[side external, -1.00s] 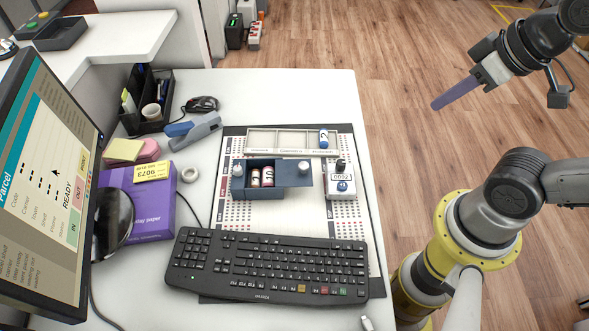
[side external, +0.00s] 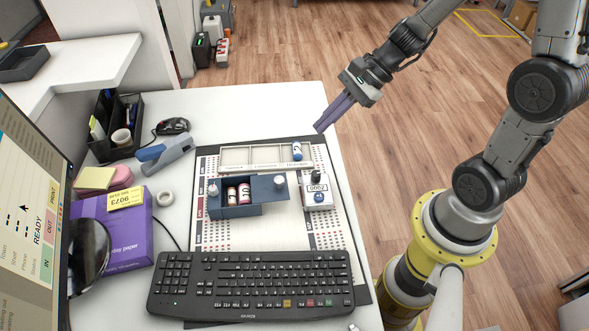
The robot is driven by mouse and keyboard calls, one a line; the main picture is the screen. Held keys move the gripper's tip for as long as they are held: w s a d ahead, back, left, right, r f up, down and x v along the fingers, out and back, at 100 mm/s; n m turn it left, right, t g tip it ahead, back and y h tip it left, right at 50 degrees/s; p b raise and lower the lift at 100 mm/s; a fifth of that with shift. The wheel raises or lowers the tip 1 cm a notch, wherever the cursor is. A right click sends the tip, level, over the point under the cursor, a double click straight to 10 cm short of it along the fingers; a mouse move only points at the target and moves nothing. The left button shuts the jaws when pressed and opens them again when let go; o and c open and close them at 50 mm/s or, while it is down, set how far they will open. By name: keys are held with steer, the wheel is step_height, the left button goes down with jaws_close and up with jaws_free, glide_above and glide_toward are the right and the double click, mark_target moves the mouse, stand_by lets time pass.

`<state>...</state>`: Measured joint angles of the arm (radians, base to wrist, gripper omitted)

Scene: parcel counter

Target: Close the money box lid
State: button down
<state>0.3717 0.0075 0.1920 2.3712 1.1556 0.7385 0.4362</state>
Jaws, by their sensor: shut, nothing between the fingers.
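The dark blue money box (side external: 236,210) stands on the mat in the side view, left of centre. Its lid (side external: 264,189) covers only the right part and sticks out past the box's right side. The left part is open and shows two upright coin rolls (side external: 239,193). A pale knob (side external: 280,181) stands on the lid and another pale knob (side external: 213,189) at the box's left end. My gripper (side external: 321,127) is shut and empty, with purple fingers pointing down-left, above the counter's far right edge and apart from the box.
A white device (side external: 317,198) with a dark knob stands close to the lid's right. Behind are a pale tray (side external: 240,157) and a small roll (side external: 297,151). The keyboard (side external: 250,285) lies in front; a stapler (side external: 166,155) and purple box (side external: 115,240) are left.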

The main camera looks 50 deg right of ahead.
steer(key=d+f+m, duration=0.4)
steer(key=d+f, duration=0.1)
steer(key=f, duration=0.3)
glide_toward(263, 186)
steer(key=shift+g, duration=0.3)
steer(key=s+d, duration=0.1)
steer(key=s+d+f, duration=0.2)
steer(key=d, duration=0.1)
steer(key=shift+s+f, duration=0.1)
steer(key=shift+s, duration=0.25)
steer(key=shift+w+a+f, duration=0.2)
steer(key=shift+w+a, duration=0.35)
steer(key=shift+a, duration=0.25)
steer(key=shift+w+a+f, duration=0.2)
steer(key=shift+w+a, duration=0.4)
steer(key=shift+a, duration=0.2)
steer(key=w+a, duration=0.2)
steer(key=a, duration=0.1)
steer(key=w+a, duration=0.3)
steer(key=shift+w, duration=0.2)
